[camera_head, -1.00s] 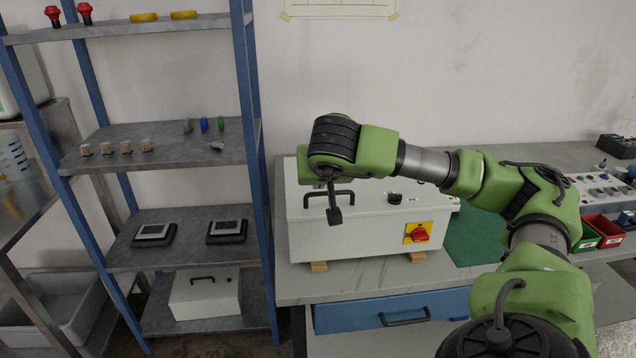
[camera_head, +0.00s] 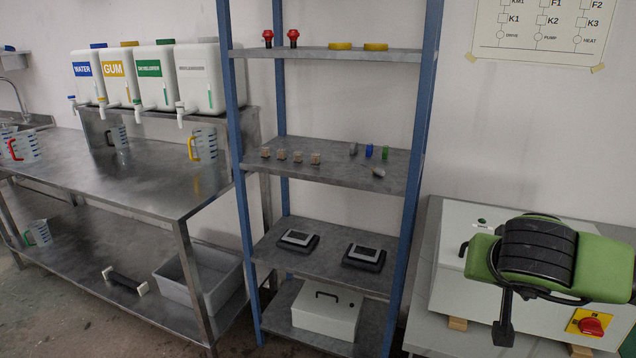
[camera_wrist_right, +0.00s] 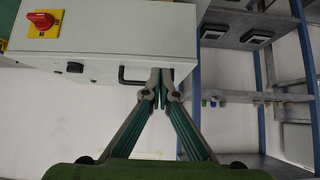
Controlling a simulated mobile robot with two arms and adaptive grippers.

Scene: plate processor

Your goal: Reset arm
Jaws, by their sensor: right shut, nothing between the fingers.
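My right arm's green end (camera_head: 560,258) comes in from the right in the head view, in front of a white control box on the workbench. In the right wrist view my right gripper (camera_wrist_right: 162,92) is shut and empty, its fingertips together. The fingertips appear near the white box's black handle; I cannot tell the gap between them. The fingers cannot be made out clearly in the head view. My left gripper is in neither view.
The white box (camera_head: 459,290) has a red rotary switch (camera_head: 590,326). A blue-post shelf (camera_head: 345,180) holds small parts and two dark devices. A steel table (camera_head: 150,180) at left bears jugs and labelled canisters (camera_head: 152,75).

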